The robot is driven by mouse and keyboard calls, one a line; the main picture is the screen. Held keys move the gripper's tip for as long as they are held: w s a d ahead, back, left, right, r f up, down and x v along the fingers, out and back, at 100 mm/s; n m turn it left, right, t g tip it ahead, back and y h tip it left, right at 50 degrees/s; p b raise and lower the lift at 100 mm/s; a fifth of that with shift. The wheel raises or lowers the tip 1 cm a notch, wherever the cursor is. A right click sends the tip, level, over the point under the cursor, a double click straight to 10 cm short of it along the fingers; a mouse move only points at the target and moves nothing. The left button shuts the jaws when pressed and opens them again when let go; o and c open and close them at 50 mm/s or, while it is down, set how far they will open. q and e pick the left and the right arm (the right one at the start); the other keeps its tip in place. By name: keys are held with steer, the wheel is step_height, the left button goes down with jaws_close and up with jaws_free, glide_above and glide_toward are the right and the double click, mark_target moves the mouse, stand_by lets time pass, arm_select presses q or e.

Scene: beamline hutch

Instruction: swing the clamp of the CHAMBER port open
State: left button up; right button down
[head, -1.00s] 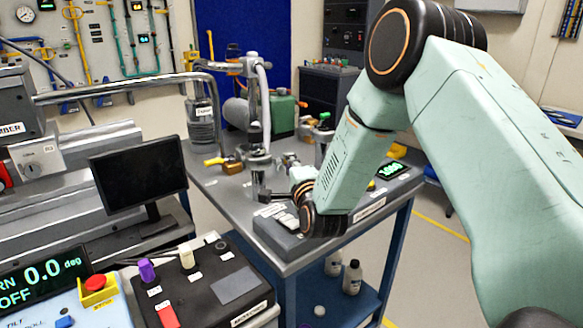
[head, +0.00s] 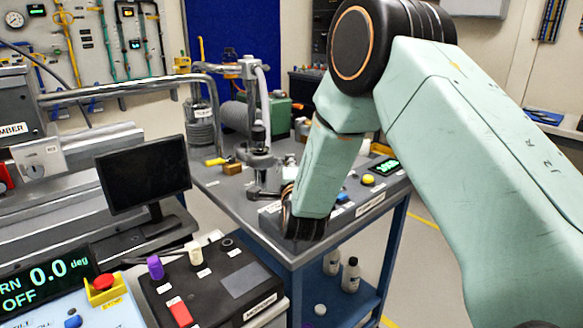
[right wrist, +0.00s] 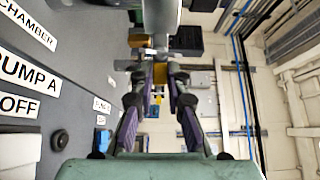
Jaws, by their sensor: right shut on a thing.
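The metal port post (head: 258,135) stands on the grey bench, with a ring-shaped clamp (head: 261,160) around its lower part. In the right wrist view a CHAMBER label (right wrist: 28,22) lies at the upper left and a metal pipe (right wrist: 161,18) fills the top centre. My right gripper (head: 266,193) is low at the foot of the post, partly hidden by my forearm. In the right wrist view its purple-padded fingers (right wrist: 160,82) converge just below the pipe and are shut on a small part of the clamp. The exact grip is too small to make out. My left gripper is out of view.
A monitor (head: 143,172) stands left of the bench. A black control box (head: 215,285) with coloured knobs is in front. A green canister (head: 274,113) and a yellow-handled fitting (head: 218,161) are near the post. PUMP A and OFF labels (right wrist: 28,72) lie left of the gripper.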

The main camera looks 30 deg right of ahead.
steer(key=shift+s+a+r+m+g+h+b, duration=0.1)
steer(key=shift+s+a+m+g+h+b, duration=0.2)
steer(key=shift+a+m+g+h, duration=0.35)
steer(key=shift+s+a+h, duration=0.1)
steer(key=shift+h, duration=0.35)
steer(key=c, duration=1.3)
jaws_free()
steer(key=shift+s, duration=0.1)
steer(key=v, duration=0.6)
steer(key=shift+s+a, duration=0.2)
steer(key=shift+s, duration=0.05)
steer(key=shift+s+a, duration=0.15)
steer(key=shift+s, duration=0.2)
